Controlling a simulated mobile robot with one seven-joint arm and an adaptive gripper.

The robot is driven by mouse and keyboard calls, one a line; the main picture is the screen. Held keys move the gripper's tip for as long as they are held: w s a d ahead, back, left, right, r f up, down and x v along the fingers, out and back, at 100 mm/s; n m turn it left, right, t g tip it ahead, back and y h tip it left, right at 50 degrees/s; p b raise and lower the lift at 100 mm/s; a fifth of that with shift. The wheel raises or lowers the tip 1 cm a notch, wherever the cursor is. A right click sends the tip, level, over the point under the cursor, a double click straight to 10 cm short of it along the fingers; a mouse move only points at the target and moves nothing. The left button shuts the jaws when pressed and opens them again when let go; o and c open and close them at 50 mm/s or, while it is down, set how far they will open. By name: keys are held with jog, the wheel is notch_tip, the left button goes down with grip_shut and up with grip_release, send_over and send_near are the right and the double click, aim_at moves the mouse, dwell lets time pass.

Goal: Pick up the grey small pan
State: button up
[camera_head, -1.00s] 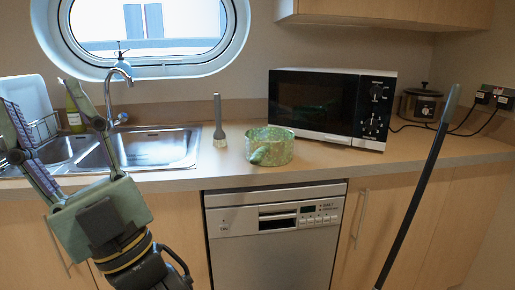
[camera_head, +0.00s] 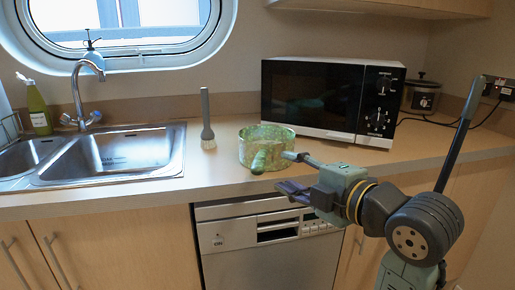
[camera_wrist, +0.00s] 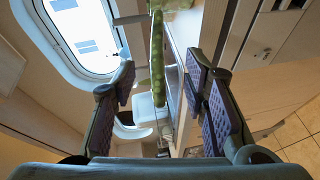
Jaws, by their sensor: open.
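The small pan (camera_head: 275,141) looks green and speckled rather than grey. My gripper (camera_head: 288,171) is open and empty just right of the handle, at the counter's front edge, with one finger above the other. In the wrist view the green handle (camera_wrist: 157,60) shows in the gap between the open fingers (camera_wrist: 160,78), apart from both. Part of the pan's body (camera_wrist: 176,4) is cut off at the top there.
A brush (camera_head: 207,125) stands upright left of the pan. The microwave (camera_head: 330,98) is close behind to the right. The steel sink (camera_head: 110,153) and tap (camera_head: 85,95) are at left. The dishwasher (camera_head: 235,235) is below the counter edge.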

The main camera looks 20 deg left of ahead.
aim_at(259, 154)
jog(key=p+x, duration=0.1)
jog(key=x, duration=0.4)
jog(key=p+x, duration=0.1)
jog(key=x, duration=0.4)
jog(key=shift+a+r+p, duration=0.15)
jog(key=shift+r+p, duration=0.05)
jog(key=shift+p, duration=0.1)
jog(key=shift+w+a+f, duration=0.15)
jog(key=shift+w+a, duration=0.1)
jog(key=shift+a, duration=0.1)
jog(key=shift+c, duration=0.5)
grip_shut()
jog(key=shift+r, duration=0.2)
